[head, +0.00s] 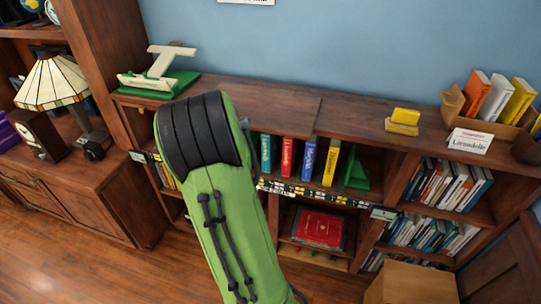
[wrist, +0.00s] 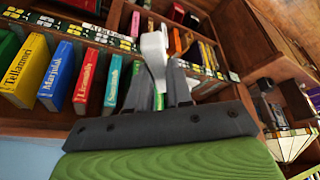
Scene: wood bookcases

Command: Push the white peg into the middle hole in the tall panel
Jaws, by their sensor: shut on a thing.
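My gripper (wrist: 159,70) shows in the wrist view, its dark fingers shut on the white peg (wrist: 154,46). The peg's pale end sticks out beyond the fingertips, in front of the bookcase shelves. In the head view my green arm hides the gripper and the peg. I cannot make out a tall panel with holes in either view. A whitish, T-like piece (head: 163,65) stands on a green base (head: 182,84) on the bookcase top, left of my arm. I cannot tell whether it belongs to the panel.
Upright coloured books (head: 308,158) stand on the shelf right of my arm. A yellow block (head: 404,117) and a wooden book box (head: 453,102) sit on the bookcase top. A lamp (head: 53,82) stands at left, a cardboard box (head: 411,284) at lower right. Some floor is clear.

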